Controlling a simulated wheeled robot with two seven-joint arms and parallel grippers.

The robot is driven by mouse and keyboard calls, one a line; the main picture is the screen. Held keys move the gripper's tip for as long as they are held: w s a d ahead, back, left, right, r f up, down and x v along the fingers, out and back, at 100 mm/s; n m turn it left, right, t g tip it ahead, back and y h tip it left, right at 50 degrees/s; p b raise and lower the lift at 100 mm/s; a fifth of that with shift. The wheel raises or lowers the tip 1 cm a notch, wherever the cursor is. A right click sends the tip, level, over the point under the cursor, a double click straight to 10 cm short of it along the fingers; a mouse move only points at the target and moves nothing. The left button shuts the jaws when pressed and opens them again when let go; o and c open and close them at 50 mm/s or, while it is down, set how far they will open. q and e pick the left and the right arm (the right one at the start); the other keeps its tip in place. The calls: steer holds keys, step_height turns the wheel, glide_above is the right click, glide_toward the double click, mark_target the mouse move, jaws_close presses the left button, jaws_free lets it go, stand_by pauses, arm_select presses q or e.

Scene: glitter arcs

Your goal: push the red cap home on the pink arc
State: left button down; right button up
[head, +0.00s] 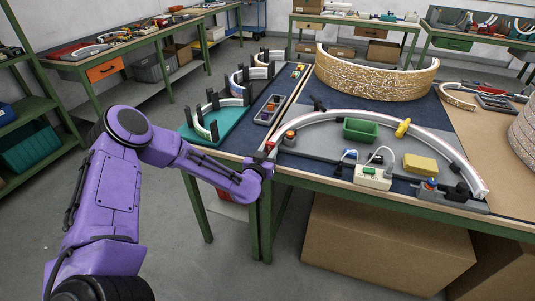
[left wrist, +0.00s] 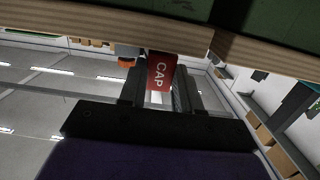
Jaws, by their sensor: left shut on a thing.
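The pale pinkish-white arc (head: 350,113) lies in a wide curve on the grey board, its left end near the table's front left corner. My left gripper (head: 268,160) is at that corner, just below the arc's left end. It is shut on the red cap (left wrist: 161,73), which stands between the fingers with its "CAP" lettering showing in the left wrist view. The cap shows only as a small red patch (head: 270,146) in the head view. I cannot tell whether it touches the arc's end. My right gripper is not in view.
The wooden table edge (left wrist: 120,27) runs close by the fingers. On the board are a green bin (head: 360,130), a yellow block (head: 420,164) and a white box with a cable (head: 373,177). A teal tray (head: 219,130) with arcs stands left, a glittery gold arc (head: 375,77) behind.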

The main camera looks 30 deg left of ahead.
arm_select(q)
steer(key=shift+w+a, duration=0.1)
steer(key=shift+w, duration=0.3)
steer(key=shift+c, duration=1.5)
jaws_free()
steer(key=shift+s, duration=0.1)
steer(key=shift+p+v, duration=0.55)
steer(key=shift+v, duration=0.6)
steer(key=v, duration=0.1)
steer(key=p+v, duration=0.1)
steer(key=v, duration=0.2)
steer(key=shift+s+f+p, duration=0.3)
steer(key=shift+s, duration=0.05)
